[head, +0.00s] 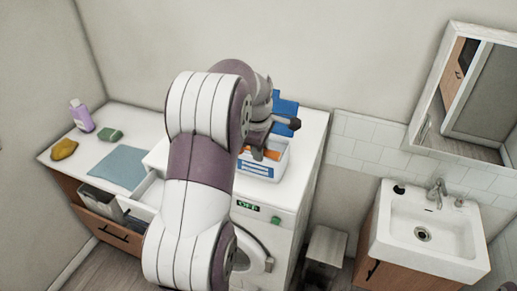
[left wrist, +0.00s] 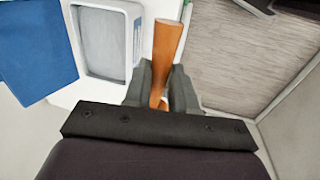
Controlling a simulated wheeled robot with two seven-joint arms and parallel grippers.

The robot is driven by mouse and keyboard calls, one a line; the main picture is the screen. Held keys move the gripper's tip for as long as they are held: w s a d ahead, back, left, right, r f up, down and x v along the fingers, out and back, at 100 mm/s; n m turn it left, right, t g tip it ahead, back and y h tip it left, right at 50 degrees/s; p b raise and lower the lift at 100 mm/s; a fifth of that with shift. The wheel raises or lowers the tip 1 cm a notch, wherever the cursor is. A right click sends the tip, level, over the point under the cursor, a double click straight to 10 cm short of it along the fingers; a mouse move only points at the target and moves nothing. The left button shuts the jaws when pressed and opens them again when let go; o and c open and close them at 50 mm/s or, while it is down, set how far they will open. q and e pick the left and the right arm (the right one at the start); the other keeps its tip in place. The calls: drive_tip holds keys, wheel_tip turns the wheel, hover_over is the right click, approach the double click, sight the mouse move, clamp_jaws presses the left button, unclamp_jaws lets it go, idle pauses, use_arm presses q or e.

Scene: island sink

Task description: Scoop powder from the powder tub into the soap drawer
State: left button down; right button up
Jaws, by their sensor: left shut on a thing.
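The powder tub (head: 256,172), white with a blue label, stands open on the washing machine's top. In the left wrist view its white rim (left wrist: 138,45) surrounds grey-white powder (left wrist: 104,42). My left gripper (head: 262,146) is at the tub. It is shut on the orange handle of a scoop, which also shows between the fingers in the left wrist view (left wrist: 166,50). The scoop's bowl cannot be made out, nor whether it holds powder. The white soap drawer (head: 148,190) is pulled out at the machine's front left, partly hidden by my left arm. My right gripper is not in view.
A blue panel (head: 285,106), perhaps the tub's lid, is behind the tub; it shows in the left wrist view (left wrist: 38,48). The counter left holds a blue cloth (head: 118,167), green sponge (head: 109,135), yellow cloth (head: 64,149) and purple bottle (head: 81,117). A sink (head: 425,225) stands right.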

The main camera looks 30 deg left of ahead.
use_arm(q)
drive_tip(key=shift+s+d+f, duration=0.1)
drive_tip(key=shift+d+f, duration=0.05)
drive_tip(key=shift+f, duration=0.2)
drive_tip(key=shift+s+d+f+m, duration=0.2)
drive_tip(key=shift+d+f+m, duration=0.55)
drive_tip(key=shift+m, duration=0.35)
drive_tip(key=s+d+f+m+g+h, duration=0.2)
drive_tip(key=d+f+m+h, duration=0.1)
drive_tip(key=d+f+m, duration=1.3)
wheel_tip(320, 180, down, 22)
drive_tip(key=m+b, duration=0.2)
drive_tip(key=b, duration=1.8)
drive_tip(key=shift+s+a+b, duration=0.35)
drive_tip(key=shift+a+b, duration=0.05)
drive_tip(key=shift+a, duration=0.05)
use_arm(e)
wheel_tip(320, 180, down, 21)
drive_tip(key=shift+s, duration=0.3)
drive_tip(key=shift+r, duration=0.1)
